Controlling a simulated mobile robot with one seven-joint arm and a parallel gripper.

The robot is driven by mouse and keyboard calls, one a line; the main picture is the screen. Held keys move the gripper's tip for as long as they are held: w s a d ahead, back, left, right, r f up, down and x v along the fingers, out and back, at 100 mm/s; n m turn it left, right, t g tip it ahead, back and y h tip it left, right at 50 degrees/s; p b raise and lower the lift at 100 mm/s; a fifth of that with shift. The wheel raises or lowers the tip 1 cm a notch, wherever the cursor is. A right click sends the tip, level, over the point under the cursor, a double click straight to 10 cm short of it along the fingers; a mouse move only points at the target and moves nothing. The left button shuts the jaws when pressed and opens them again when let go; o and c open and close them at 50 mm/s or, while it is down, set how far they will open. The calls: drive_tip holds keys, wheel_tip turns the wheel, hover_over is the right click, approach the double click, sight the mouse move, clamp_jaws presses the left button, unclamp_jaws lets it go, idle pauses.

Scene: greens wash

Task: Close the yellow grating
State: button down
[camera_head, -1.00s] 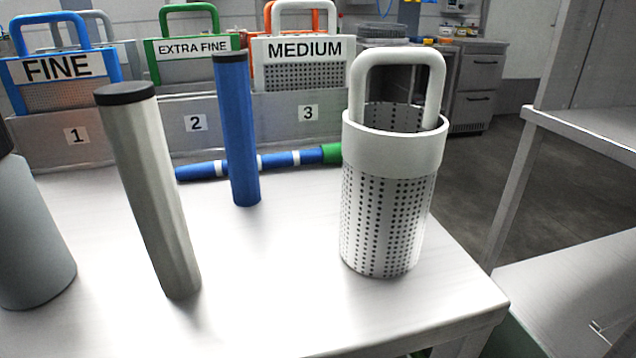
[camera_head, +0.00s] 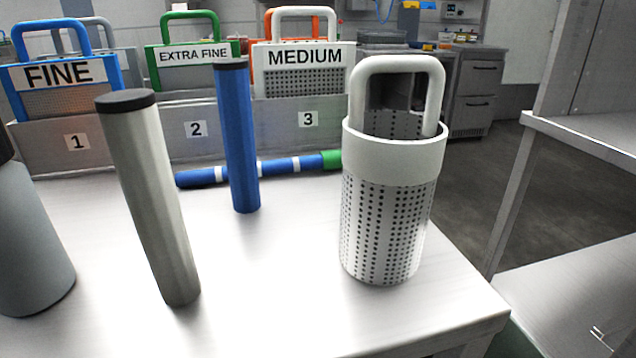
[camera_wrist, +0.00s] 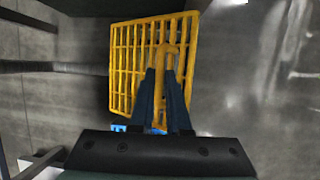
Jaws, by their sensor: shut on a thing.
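The yellow grating (camera_wrist: 122,60) is in the upper middle of the wrist view, a panel of crossed bars with a raised yellow bar like a handle. My gripper (camera_wrist: 162,78) has its two dark fingers on either side of that bar, shut on it. The fingers hide the lower middle of the grating. I cannot tell what the grating covers or how far it stands open. Neither the grating nor my gripper shows in the head view.
In the head view a white table (camera_head: 275,290) holds a perforated white basket (camera_head: 385,225), a grey cylinder (camera_head: 150,200) and a blue cylinder (camera_head: 238,140). Labelled bins stand behind. A metal shelf (camera_head: 590,130) is at right. A dark horizontal bar (camera_wrist: 50,67) crosses the wrist view's left.

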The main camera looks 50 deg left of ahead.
idle(0.3)
drive_tip(key=s+d+f+t+y, duration=0.1)
drive_tip(key=s+d+f+y, duration=0.1)
drive_tip(key=d+f, duration=0.3)
wheel_tip(320, 180, down, 3)
drive_tip(key=shift+m+b, duration=0.3)
drive_tip(key=shift+b, duration=0.15)
drive_tip(key=shift+s+d, duration=0.15)
drive_tip(key=shift+d, duration=0.05)
drive_tip(key=c, duration=0.9)
unclamp_jaws()
drive_tip(key=shift+f, duration=0.1)
drive_tip(key=shift+a, duration=0.1)
drive_tip(key=shift+a+y, duration=0.1)
drive_tip(key=shift+y, duration=0.2)
